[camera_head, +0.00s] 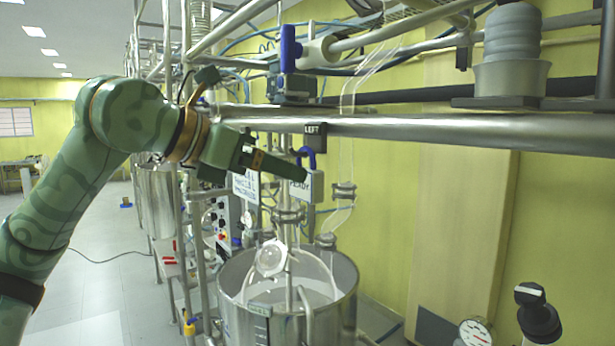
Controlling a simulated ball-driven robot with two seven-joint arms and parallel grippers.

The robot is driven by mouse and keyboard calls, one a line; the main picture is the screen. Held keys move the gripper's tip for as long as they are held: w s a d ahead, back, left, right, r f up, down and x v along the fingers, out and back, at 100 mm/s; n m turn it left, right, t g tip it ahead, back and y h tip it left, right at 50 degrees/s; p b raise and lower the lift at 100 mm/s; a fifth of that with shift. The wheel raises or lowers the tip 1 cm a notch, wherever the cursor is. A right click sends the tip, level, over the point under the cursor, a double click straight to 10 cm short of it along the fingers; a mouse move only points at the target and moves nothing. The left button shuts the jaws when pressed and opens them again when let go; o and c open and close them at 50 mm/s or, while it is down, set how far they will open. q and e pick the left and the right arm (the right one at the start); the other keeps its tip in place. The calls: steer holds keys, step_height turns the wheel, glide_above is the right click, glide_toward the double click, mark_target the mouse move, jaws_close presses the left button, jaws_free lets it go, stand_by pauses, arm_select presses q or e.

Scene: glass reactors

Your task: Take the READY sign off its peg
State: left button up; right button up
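The READY sign (312,188) is a small pale plate hanging below a blue hook (306,153), under a dark label (315,131) reading LEFT on the steel rail. My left gripper (303,174) reaches in from the left. Its green finger covers the upper left part of the sign, so only part of the lettering shows. The fingertip overlaps the sign in the picture; I cannot tell whether it touches. The finger gap is hidden from this side. The peg itself is not clearly visible. My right gripper is not in view.
A thick steel rail (420,128) crosses above the sign. A white lettered plate (244,188) hangs left of it, partly behind my gripper. An open steel vessel (338,305) with glassware and tubes stands below. A gauge (475,333) stands at lower right. Open floor lies at left.

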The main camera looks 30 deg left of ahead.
mark_target(309, 178)
arm_select(q)
steer(key=p+x, duration=0.1)
steer(key=x, duration=0.2)
steer(key=p+x, duration=0.1)
steer(key=x, duration=0.3)
steer(key=shift+d+r, duration=0.2)
steer(key=shift+d, duration=0.05)
steer(key=shift+w+f, duration=0.1)
steer(key=shift+w, duration=0.05)
steer(key=shift+c, duration=0.6)
steer(key=c, duration=0.9)
steer(key=shift+c, duration=0.2)
